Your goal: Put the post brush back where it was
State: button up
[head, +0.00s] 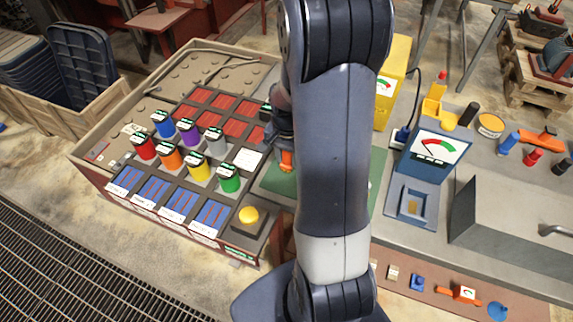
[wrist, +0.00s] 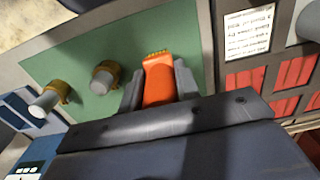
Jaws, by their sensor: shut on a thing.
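The post brush (wrist: 158,84) is an orange block with a yellow-green strip at its far end. My gripper (wrist: 158,76) is shut on it, one grey finger on each side. In the head view a bit of the orange brush (head: 286,160) shows beside my arm, which hides most of the gripper. Beyond the brush lies a green panel (wrist: 85,60). I cannot tell if the brush touches the panel.
Coloured cylinders, such as the green one (head: 229,178), stand in rows left of my arm, among red and blue slotted panels. A yellow button (head: 248,215) is near the front. A blue gauge box (head: 435,150) stands on the right. A white printed card (wrist: 248,33) lies beside the green panel.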

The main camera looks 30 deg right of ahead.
aim_at(288, 167)
jog(key=shift+f, duration=2.2)
jog(key=shift+f, duration=0.1)
jog(key=o, duration=1)
notch_tip(288, 167, up, 12)
jog(key=shift+r, duration=0.15)
